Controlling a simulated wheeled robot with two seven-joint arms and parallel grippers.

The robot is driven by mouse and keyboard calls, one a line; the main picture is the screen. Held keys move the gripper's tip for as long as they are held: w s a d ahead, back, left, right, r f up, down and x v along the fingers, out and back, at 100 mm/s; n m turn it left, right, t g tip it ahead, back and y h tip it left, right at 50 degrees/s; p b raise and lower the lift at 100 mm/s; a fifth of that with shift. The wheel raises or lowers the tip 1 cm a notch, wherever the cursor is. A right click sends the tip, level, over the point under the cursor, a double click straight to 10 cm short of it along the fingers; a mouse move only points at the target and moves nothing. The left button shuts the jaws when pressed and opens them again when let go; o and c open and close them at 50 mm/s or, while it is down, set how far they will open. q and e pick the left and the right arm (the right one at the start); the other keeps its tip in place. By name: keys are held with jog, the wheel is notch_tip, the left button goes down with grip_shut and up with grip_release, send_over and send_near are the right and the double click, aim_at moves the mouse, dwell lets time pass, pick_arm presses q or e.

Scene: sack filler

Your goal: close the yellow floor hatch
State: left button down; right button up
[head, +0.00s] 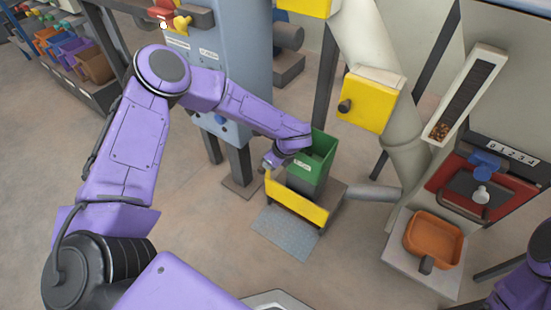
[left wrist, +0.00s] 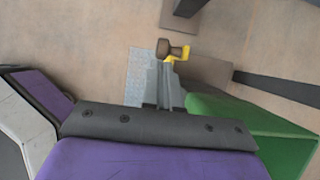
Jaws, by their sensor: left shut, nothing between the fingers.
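A yellow panel (head: 297,203), which looks like the hatch, stands low in front of the green bin (head: 310,172). My left gripper (head: 270,163) is at the panel's left end, beside the bin. In the left wrist view, my left gripper (left wrist: 167,68) is shut and empty. A brown knob (left wrist: 170,49) with a small yellow piece (left wrist: 180,55) shows right at the fingertips; I cannot tell whether they touch. Most of the yellow panel is hidden in that view. My right gripper is out of view.
A blue-grey plate (head: 286,232) lies on the floor before the yellow panel. A yellow box (head: 367,101) with a dark knob is above right. An orange tub (head: 433,240) sits on a stand to the right.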

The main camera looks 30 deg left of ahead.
aim_at(263, 170)
pick_arm(q)
jog(key=shift+b+x, duration=0.45)
jog(key=shift+x, duration=1.5)
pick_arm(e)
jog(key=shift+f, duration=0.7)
pick_arm(q)
notch_tip(263, 170, down, 11)
jog(key=b, duration=0.7)
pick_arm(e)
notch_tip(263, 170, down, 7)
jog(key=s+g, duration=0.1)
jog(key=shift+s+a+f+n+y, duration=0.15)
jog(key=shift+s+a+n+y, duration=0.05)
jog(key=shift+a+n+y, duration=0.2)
pick_arm(q)
jog(key=shift+s+f, duration=0.1)
jog(key=shift+s, duration=0.05)
